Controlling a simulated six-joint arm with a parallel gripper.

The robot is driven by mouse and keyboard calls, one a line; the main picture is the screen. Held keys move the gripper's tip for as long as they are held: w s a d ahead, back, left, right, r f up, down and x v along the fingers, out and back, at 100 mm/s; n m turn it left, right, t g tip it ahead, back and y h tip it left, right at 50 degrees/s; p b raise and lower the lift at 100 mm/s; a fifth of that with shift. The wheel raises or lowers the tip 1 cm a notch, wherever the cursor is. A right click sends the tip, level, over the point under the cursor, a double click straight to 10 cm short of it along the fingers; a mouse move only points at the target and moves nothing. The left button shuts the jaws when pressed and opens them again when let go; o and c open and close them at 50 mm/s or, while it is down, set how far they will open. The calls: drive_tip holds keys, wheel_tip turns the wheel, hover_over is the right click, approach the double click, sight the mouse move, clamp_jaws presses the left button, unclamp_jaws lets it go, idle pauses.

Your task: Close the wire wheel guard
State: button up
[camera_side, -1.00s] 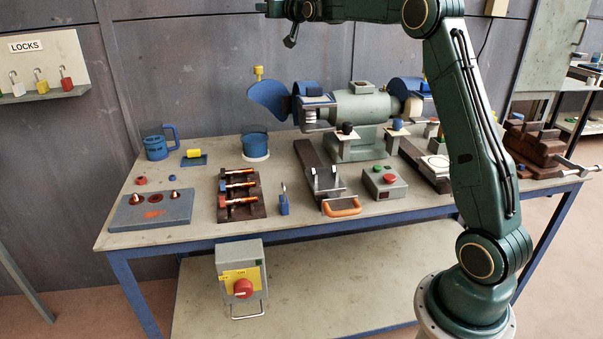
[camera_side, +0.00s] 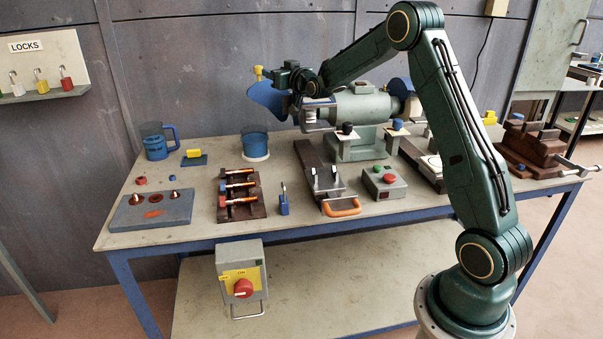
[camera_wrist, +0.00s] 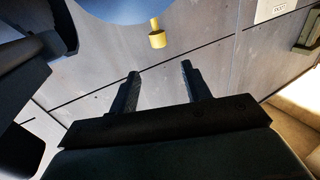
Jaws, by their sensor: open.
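The blue guard (camera_side: 266,97) stands swung out at the left end of the green bench grinder (camera_side: 362,108). Its yellow knob (camera_side: 258,71) sticks up at its upper left. My gripper (camera_side: 278,76) is just right of the knob in the side view, above the guard, and covers part of it. In the wrist view my gripper (camera_wrist: 160,69) is open, with two dark fingers apart and nothing between them. The yellow knob (camera_wrist: 157,39) shows beyond the fingertips, and the guard's blue edge (camera_wrist: 135,8) is at the top. The wheel is largely hidden in the side view.
A second blue guard (camera_side: 399,89) is at the grinder's right end. The wall (camera_side: 200,60) is close behind.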

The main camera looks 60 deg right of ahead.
drive_tip(key=shift+w+f, duration=0.1)
drive_tip(key=x, duration=1.3)
drive_tip(key=shift+w+d, duration=0.2)
idle(0.9)
idle(0.3)
clamp_jaws()
